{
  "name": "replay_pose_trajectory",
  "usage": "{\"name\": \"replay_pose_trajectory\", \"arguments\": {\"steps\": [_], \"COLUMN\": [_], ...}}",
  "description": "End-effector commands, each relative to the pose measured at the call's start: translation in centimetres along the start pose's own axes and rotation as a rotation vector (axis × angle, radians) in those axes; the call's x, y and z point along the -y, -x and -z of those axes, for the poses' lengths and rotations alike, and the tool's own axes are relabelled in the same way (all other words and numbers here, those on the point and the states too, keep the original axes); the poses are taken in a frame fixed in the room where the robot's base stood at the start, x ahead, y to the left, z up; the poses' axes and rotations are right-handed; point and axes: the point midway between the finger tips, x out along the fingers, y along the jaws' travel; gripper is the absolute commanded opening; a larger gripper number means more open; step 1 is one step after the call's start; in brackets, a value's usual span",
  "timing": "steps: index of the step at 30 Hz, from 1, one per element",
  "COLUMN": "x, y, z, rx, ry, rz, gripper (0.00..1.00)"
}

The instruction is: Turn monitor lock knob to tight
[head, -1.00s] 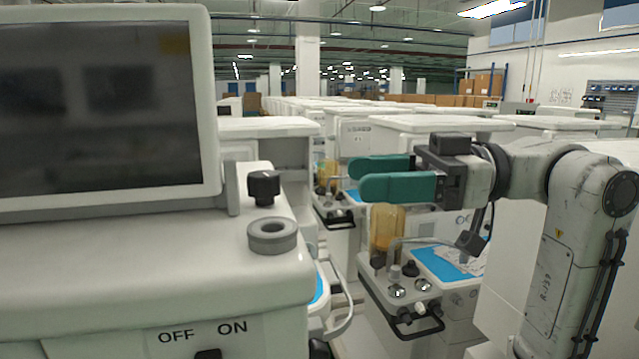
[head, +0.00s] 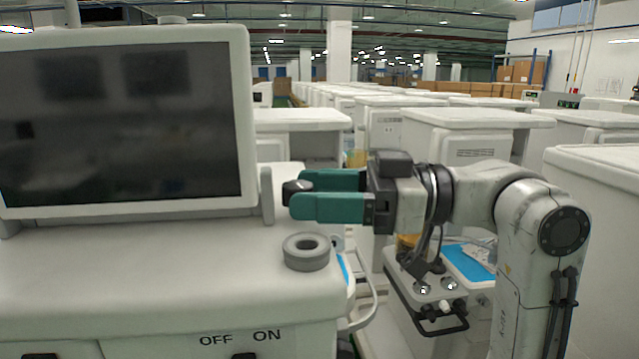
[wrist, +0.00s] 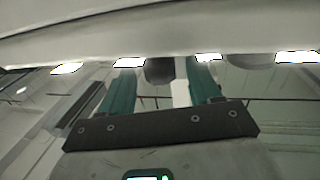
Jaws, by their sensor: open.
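My gripper (head: 294,193) has two green fingers pointing left, open. Their tips are at the knob in the head view, and the nearer finger hides its lower part. I cannot tell whether they touch it. In the wrist view, a dark rounded shape, likely the knob (wrist: 160,70), shows between the green fingers, near their tips. The knob's turn position cannot be read.
A grey ring (head: 306,251) sits on the cart top just in front of the knob. The cart front carries OFF and ON labels (head: 240,337). Another cart with a blue pad (head: 468,262) stands below my arm. More white carts fill the background.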

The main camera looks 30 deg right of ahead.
Motion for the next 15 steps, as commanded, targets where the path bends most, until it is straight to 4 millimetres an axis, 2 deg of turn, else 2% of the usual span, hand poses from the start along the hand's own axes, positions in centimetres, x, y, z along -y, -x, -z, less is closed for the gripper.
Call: {"name": "replay_pose_trajectory", "arguments": {"steps": [8,15], "x": [-0.01,-0.01], "y": [-0.12,-0.10], "z": [-0.03,-0.02], "rx": [0.000,0.000], "ry": [0.000,0.000], "rz": [0.000,0.000], "gripper": [0.63,0.40]}}
